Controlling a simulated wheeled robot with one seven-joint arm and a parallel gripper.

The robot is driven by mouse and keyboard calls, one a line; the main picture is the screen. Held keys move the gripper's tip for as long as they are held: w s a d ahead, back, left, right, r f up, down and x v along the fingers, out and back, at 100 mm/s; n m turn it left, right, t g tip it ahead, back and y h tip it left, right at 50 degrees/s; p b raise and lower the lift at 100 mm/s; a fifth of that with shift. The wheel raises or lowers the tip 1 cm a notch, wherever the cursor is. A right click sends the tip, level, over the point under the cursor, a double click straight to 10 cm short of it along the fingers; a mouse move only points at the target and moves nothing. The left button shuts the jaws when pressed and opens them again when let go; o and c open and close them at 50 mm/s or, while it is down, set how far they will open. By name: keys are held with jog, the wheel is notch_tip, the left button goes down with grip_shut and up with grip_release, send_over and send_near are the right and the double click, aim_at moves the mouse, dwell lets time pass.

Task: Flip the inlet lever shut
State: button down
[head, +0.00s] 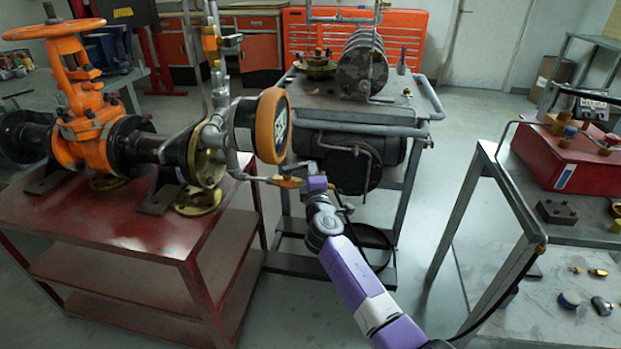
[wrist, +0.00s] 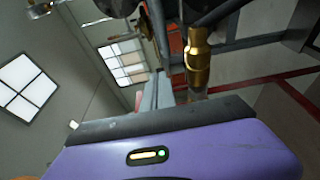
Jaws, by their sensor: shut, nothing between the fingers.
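The orange gate valve (head: 85,125) with its handwheel (head: 55,35) is mounted on the red cart. A round orange-rimmed gauge (head: 272,125) faces away to its right. A small brass fitting (head: 288,182) sits on the pipe below the gauge; a brass fitting also shows in the wrist view (wrist: 198,62). I cannot make out for certain which part is the inlet lever. My gripper (head: 316,184) is shut and empty, just right of the brass fitting. I cannot tell whether it touches it.
The red cart (head: 130,225) stands at the left. A grey wheeled pump stand (head: 365,115) is behind my gripper. A metal bench (head: 575,220) with a red case (head: 572,160) is at the right. Pipes and a second brass valve (head: 210,42) rise behind the gauge.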

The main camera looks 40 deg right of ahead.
jog(key=shift+b+x, duration=2.1)
jog(key=shift+x, duration=0.35)
jog(key=shift+w+a, duration=0.1)
jog(key=shift+w, duration=0.1)
